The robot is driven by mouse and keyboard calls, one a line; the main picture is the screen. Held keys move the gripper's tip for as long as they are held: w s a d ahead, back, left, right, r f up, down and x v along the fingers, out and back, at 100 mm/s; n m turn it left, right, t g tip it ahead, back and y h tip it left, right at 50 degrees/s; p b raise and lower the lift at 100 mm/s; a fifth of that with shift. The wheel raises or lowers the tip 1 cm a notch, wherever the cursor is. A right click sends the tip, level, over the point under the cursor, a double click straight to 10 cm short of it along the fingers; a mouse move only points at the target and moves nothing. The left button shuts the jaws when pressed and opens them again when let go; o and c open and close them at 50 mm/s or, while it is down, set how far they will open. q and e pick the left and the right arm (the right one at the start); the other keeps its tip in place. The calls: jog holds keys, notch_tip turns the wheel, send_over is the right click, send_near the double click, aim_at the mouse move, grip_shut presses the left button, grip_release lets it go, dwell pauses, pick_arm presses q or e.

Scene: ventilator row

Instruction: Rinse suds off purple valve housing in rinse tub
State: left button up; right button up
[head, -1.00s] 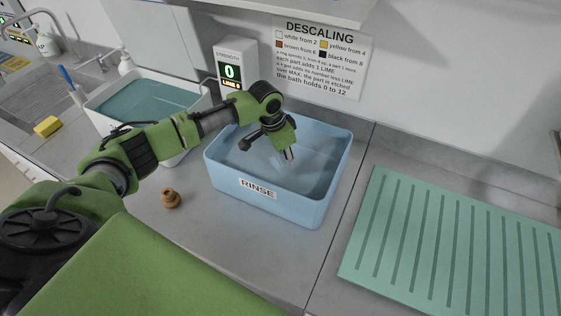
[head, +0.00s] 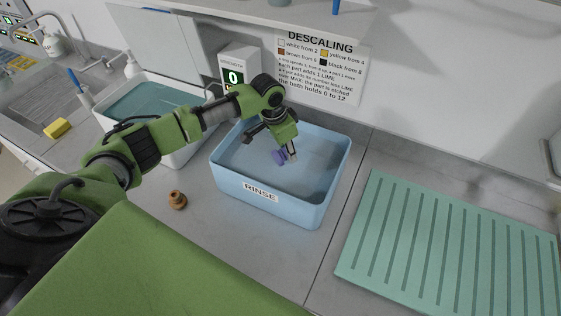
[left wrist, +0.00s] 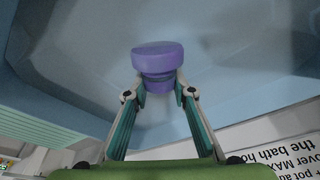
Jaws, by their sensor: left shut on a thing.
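My left gripper (head: 286,157) reaches down over the blue tub labelled RINSE (head: 262,193). It is shut on the purple valve housing (head: 278,157), which hangs inside the tub near its middle. In the left wrist view the purple valve housing (left wrist: 158,58) shows a wide rounded cap and a narrower neck, with the neck between the fingertips of the left gripper (left wrist: 160,92). No suds can be made out on it. My right gripper is not in view.
A white tub of teal liquid (head: 112,122) stands left of the rinse tub, by a STRENGTH display reading 0 (head: 234,78). A brown part (head: 177,200) stands on the counter in front. A green ribbed mat (head: 450,245) lies empty at right. A yellow sponge (head: 57,128) lies by the sink.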

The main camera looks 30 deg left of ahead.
pick_arm(q)
jog(key=shift+w+p+v, duration=0.15)
jog(key=shift+p+v, duration=0.3)
jog(key=shift+v, duration=0.3)
jog(key=shift+w+p+v, duration=0.15)
jog(key=shift+p+v, duration=0.25)
jog(key=shift+v, duration=0.35)
jog(key=w+d+v, duration=0.1)
jog(key=v, duration=0.7)
jog(key=shift+w+d+r, duration=0.15)
jog(key=shift+w+r, duration=0.05)
jog(key=shift+w, duration=0.15)
dwell(0.5)
jog(key=shift+r, duration=0.1)
dwell(0.3)
jog(key=v, duration=0.3)
jog(key=shift+w+d+r, duration=0.2)
jog(key=shift+w+r, duration=0.1)
jog(key=shift+r, duration=0.15)
dwell(0.5)
